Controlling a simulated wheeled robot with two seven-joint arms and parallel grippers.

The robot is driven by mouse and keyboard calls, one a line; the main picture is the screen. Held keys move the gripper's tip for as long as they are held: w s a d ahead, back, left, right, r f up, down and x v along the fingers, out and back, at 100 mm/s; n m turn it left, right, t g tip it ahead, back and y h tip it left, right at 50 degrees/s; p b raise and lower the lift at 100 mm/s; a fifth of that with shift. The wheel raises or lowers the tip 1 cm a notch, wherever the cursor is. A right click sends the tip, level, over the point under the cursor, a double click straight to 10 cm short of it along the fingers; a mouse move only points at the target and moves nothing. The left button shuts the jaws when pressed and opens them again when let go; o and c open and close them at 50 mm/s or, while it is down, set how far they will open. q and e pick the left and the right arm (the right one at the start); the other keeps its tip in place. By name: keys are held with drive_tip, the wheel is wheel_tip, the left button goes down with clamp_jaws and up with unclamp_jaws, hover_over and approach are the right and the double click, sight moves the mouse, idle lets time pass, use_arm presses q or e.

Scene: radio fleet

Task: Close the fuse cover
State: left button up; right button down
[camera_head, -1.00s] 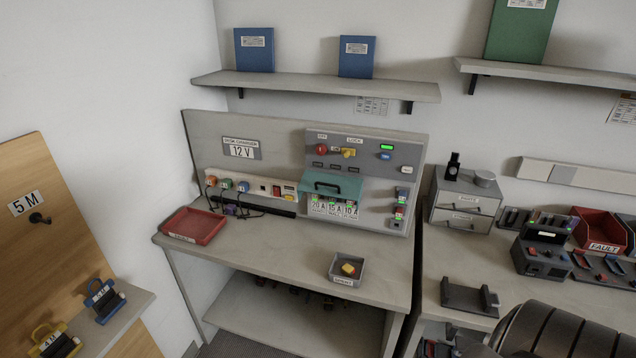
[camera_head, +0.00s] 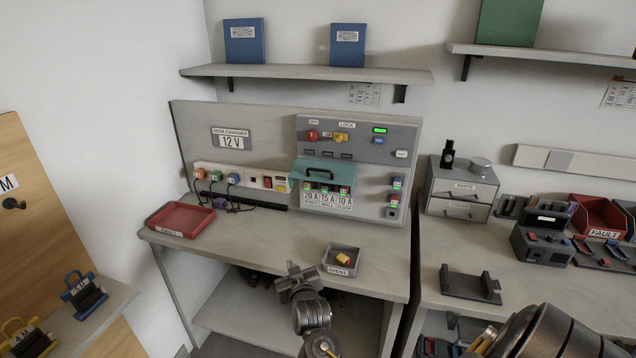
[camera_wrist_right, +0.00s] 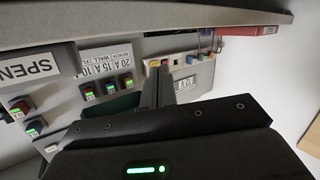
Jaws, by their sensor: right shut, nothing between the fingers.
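The fuse cover (camera_head: 322,176) is a teal flap with a black handle on the grey panel of the charger bench. It sits raised above the fuse row (camera_head: 328,201) labelled 20 A, 15 A and 10 A, where green lights show. In the right wrist view a strip of the teal cover (camera_wrist_right: 118,107) shows, partly hidden by my gripper. My right gripper (camera_head: 292,268) is shut and empty, at the bench's front edge, below and left of the cover and apart from it. My left gripper is not in view.
A grey SPENT bin (camera_head: 341,270) with small red and yellow pieces stands just right of my right gripper. A red tray (camera_head: 181,232) lies at the bench's left. Plugs and cables (camera_head: 225,180) run left of the cover. A shelf (camera_head: 310,76) hangs above.

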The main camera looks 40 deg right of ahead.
drive_tip(key=w+d+r+m+g+h, duration=0.1)
drive_tip(key=d+r+m+h, duration=0.25)
drive_tip(key=r, duration=0.35)
drive_tip(key=w+d+r+m+h, duration=0.1)
drive_tip(key=d+r+m+h, duration=0.15)
drive_tip(key=r+h, duration=0.4)
drive_tip(key=w+d+r+m+g+h, duration=0.1)
drive_tip(key=w+d+r+m+h, duration=0.15)
drive_tip(key=r, duration=0.55)
drive_tip(key=s+r+p+x, duration=0.1)
drive_tip(key=p+x, duration=0.1)
drive_tip(key=x, duration=0.8)
drive_tip(key=f, duration=0.3)
drive_tip(key=f+p, duration=0.1)
drive_tip(key=shift+s+a+f, duration=0.25)
drive_tip(key=shift+s, duration=0.05)
